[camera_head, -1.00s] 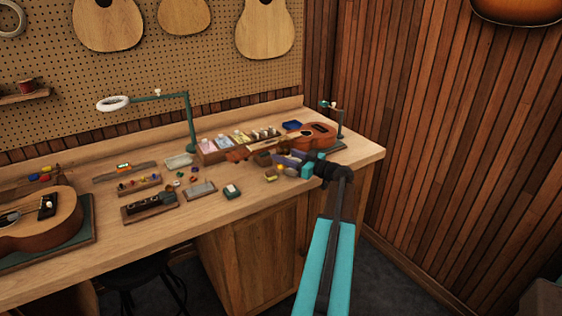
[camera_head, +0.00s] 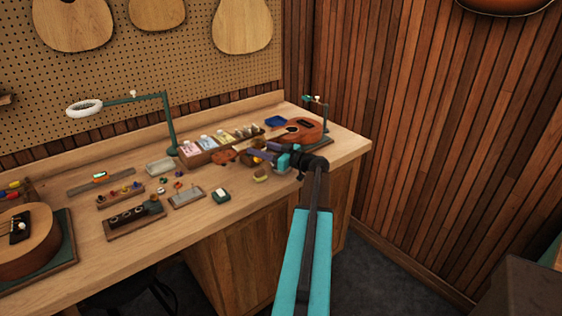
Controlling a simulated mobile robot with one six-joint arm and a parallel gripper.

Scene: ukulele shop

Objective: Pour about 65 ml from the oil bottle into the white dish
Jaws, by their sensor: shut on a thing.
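My gripper (camera_head: 268,152) reaches over the right part of the workbench, in front of the small brown ukulele. It is shut on a small amber thing (camera_head: 257,160), which seems to be the oil bottle. My fingers hide most of it, so its tilt and any flow cannot be told. I cannot pick out the white dish for certain. A pale shallow tray (camera_head: 160,166) lies on the bench to the left of my gripper.
The brown ukulele (camera_head: 298,130) lies close behind my gripper. A box of colourful packets (camera_head: 205,149) and a green lamp stand (camera_head: 170,125) are to the left. A small green-and-white box (camera_head: 221,195) sits near the front edge. The bench front (camera_head: 125,258) is bare.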

